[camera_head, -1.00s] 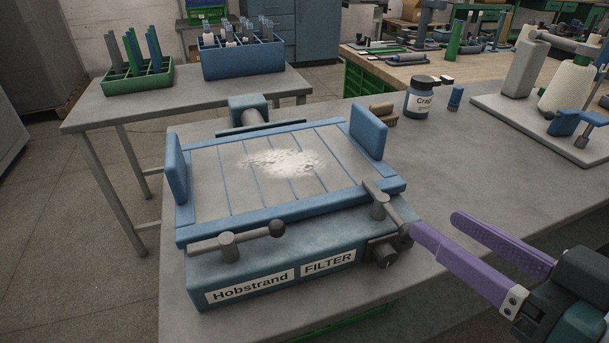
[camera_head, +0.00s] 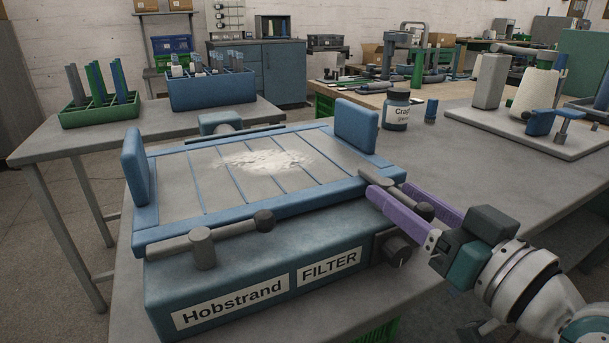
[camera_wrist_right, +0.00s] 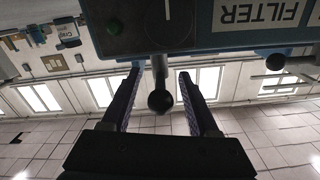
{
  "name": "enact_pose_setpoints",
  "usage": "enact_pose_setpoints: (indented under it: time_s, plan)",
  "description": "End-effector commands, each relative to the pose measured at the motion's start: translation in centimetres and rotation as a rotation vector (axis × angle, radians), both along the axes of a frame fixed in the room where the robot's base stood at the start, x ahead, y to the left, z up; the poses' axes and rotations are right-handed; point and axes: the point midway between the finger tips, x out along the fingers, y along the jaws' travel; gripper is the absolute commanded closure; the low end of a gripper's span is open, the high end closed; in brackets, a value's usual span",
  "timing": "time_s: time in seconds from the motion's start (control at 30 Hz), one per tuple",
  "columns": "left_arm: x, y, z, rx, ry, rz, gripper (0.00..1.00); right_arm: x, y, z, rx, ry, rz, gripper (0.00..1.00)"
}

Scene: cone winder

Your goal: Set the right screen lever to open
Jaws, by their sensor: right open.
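The blue filter unit (camera_head: 250,283), labelled "Hobstrand FILTER", stands on the grey bench. Its right screen lever (camera_head: 378,182) is a grey bar on a post at the front right corner, with its dark knob (camera_head: 425,211) pointing toward me and right. The left screen lever (camera_head: 225,233) lies nearly along the front edge, its knob to the right. My right gripper (camera_head: 391,190) is open, with its purple fingers on either side of the right lever. In the right wrist view the lever's ball knob (camera_wrist_right: 160,102) sits between the fingers with gaps on both sides. My left gripper is not in view.
A dark round dial (camera_head: 397,249) is on the unit's front below the right lever. White powder (camera_head: 265,161) lies on the slatted screen, between blue upright end plates (camera_head: 356,124). A labelled jar (camera_head: 396,109) stands behind.

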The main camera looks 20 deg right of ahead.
Motion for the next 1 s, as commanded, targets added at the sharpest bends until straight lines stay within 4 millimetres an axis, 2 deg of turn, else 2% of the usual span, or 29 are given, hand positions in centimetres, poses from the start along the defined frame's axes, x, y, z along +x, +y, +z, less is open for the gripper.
enact_pose_setpoints:
  time_s: [0.13, 0.43, 1.0]
  plan:
    - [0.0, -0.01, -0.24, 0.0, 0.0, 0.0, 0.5, 1.21, 0.12, -0.01, 0.0, -0.001, 0.0, 0.39]
    - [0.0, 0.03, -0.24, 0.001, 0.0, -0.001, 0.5, 1.45, 0.15, 0.0, 0.0, 0.001, 0.001, 0.39]
    - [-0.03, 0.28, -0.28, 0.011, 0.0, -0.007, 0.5, 1.42, 0.14, 0.0, 0.0, 0.001, 0.001, 1.0]
